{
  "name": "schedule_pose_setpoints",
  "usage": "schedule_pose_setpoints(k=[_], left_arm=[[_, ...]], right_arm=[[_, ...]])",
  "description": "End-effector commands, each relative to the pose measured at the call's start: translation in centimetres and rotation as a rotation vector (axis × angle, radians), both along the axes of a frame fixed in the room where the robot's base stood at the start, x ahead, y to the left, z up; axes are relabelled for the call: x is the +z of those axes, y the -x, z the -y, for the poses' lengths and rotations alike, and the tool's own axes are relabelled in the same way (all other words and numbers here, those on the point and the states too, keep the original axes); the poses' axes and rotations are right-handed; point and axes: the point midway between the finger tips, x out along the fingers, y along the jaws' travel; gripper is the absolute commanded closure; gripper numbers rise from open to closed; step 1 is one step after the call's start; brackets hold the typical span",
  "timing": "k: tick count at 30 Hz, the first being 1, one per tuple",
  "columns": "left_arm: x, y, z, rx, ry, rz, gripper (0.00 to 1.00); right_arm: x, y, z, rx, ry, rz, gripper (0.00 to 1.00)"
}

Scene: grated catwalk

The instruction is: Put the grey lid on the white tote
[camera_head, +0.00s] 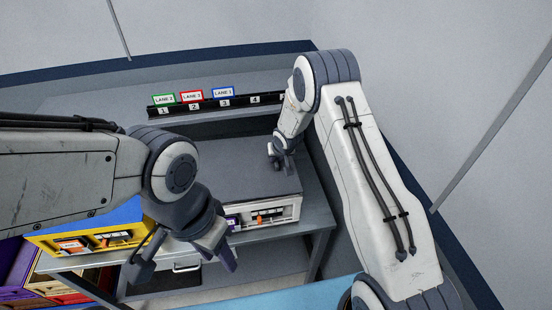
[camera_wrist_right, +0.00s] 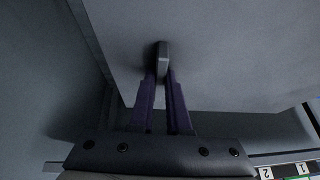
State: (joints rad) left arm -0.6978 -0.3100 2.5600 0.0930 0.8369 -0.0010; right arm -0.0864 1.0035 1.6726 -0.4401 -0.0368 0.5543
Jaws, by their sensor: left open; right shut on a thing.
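The grey lid (camera_head: 235,160) lies flat over the white tote (camera_head: 286,212), whose front wall with a label and an orange mark shows below the lid's front edge. I cannot tell whether the lid rests on the rim or hangs just above it. My right gripper (camera_head: 281,163) is at the lid's right part. In the right wrist view its purple fingers (camera_wrist_right: 161,88) are shut on the lid's small upright handle (camera_wrist_right: 162,56). My left gripper (camera_head: 187,262) is open and empty, in front of the bench and left of the white tote, hiding part of that front.
A yellow tote (camera_head: 128,232) with a blue top stands on the grey bench (camera_head: 318,214) at left, partly behind my left arm. Several coloured boxes (camera_head: 22,268) are at lower left. A black numbered rail (camera_head: 215,105) with lane signs runs along the back. A wall is close at right.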

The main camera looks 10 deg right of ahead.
Motion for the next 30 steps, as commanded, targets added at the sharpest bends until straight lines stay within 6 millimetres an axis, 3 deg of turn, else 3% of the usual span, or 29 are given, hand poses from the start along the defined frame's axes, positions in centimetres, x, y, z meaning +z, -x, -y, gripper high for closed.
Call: schedule_pose_setpoints(k=[30], left_arm=[[-1.6, 0.0, 0.0, 0.0, 0.0, 0.0, 0.55]], right_arm=[[-1.5, -0.1, 0.0, -0.002, -0.002, 0.004, 1.0]])
